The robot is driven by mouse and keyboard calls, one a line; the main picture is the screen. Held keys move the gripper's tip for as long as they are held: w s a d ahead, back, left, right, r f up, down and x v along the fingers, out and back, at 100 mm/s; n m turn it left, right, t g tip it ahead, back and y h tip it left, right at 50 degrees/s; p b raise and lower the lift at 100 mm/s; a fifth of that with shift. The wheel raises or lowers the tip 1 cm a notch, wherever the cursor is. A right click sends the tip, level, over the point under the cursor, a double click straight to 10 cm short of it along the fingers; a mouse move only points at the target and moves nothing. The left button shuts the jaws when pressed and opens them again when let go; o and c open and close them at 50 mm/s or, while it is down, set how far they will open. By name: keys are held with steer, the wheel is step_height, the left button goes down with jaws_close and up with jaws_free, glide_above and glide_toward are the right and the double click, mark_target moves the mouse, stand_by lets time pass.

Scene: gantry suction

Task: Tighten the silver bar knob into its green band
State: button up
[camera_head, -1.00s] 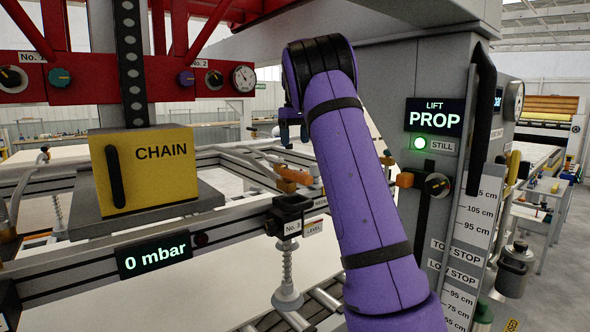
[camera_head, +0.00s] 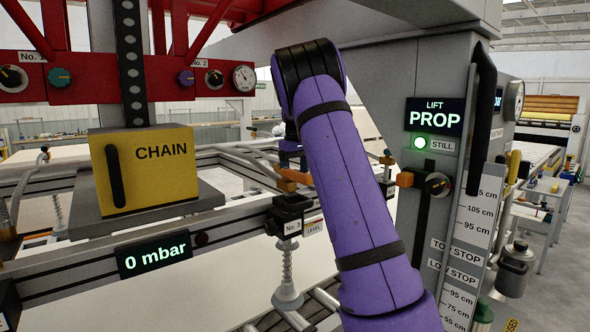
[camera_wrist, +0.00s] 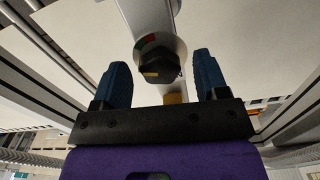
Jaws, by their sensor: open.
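In the wrist view, a dark faceted knob (camera_wrist: 158,68) hangs in front of a round disc (camera_wrist: 148,43) with green and red sectors. A silver bar (camera_wrist: 146,14) runs up behind them. My gripper (camera_wrist: 161,64) is open, with one blue finger left of the knob and the other right of it. Gaps show on both sides, so neither finger appears to touch it. I cannot clearly tell where the knob's mark lies against the green sector. In the head view, my gripper (camera_head: 290,151) is partly hidden behind my purple arm, above an orange part; the knob cannot be made out there.
The orange part (camera_head: 294,176) and the black No. 3 block (camera_head: 289,213) sit close below my gripper. A suction cup (camera_head: 288,298) hangs below the block. The yellow CHAIN box (camera_head: 150,190) stands left and the grey lift column (camera_head: 420,220) right. Silver rails (camera_wrist: 38,45) flank the wrist view.

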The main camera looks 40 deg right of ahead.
steer(key=c, duration=0.9)
steer(key=shift+m, duration=2.6)
steer(key=o, duration=0.9)
step_height(320, 180, up, 11)
steer(key=shift+f, duration=0.1)
